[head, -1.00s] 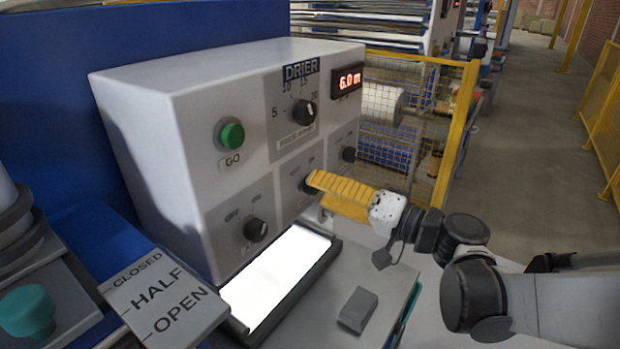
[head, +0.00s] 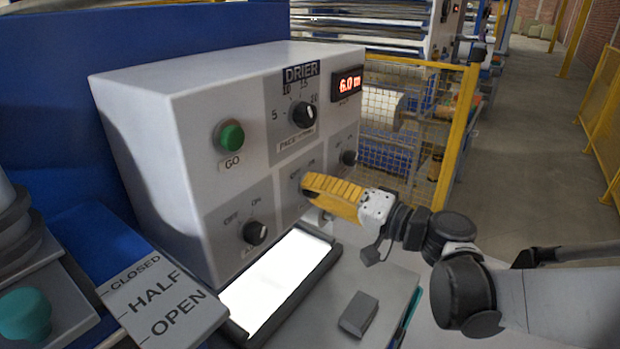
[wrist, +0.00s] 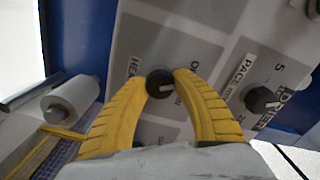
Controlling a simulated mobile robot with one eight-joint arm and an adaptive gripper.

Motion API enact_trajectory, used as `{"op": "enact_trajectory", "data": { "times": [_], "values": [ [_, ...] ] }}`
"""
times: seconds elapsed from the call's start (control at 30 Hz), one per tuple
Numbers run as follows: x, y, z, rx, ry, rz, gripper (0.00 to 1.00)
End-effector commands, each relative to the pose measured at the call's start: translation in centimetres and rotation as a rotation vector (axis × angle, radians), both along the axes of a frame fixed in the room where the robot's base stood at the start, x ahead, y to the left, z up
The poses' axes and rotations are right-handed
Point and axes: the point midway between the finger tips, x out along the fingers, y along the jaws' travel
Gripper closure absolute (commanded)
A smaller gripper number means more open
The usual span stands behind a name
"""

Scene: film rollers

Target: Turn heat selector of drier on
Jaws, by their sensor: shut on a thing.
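The drier (head: 150,110) is a white box with grey panels of knobs, at the left-centre of the head view. Its heat selector (wrist: 158,82) is a black round knob beside a partly covered label starting "HEA" in the wrist view. My gripper (wrist: 160,76) has its yellow ribbed fingers shut on this knob, one on each side. The knob's pale pointer mark shows, but I cannot tell whether it is at OFF or ON. In the head view my gripper (head: 308,186) reaches the lower middle panel from the right and mostly hides the knob.
An OFF/ON knob (head: 255,232) sits lower left, another small knob (head: 349,158) right, and the pace knob (head: 304,115) above. The green GO button (head: 231,136) is upper left. A grey block (head: 358,313) lies on the surface below. A yellow fence post (head: 459,135) stands behind.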

Motion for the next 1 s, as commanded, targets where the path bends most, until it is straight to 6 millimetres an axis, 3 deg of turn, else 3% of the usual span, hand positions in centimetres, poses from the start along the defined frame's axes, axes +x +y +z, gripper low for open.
{"op": "enact_trajectory", "data": {
  "times": [0.27, 1.0],
  "values": [
    [-0.01, 0.0, 0.02, 0.09, 0.116, 0.0, 0.99],
    [-0.03, 0.0, -0.01, 0.496, 0.638, 0.0, 0.99]
  ]
}}
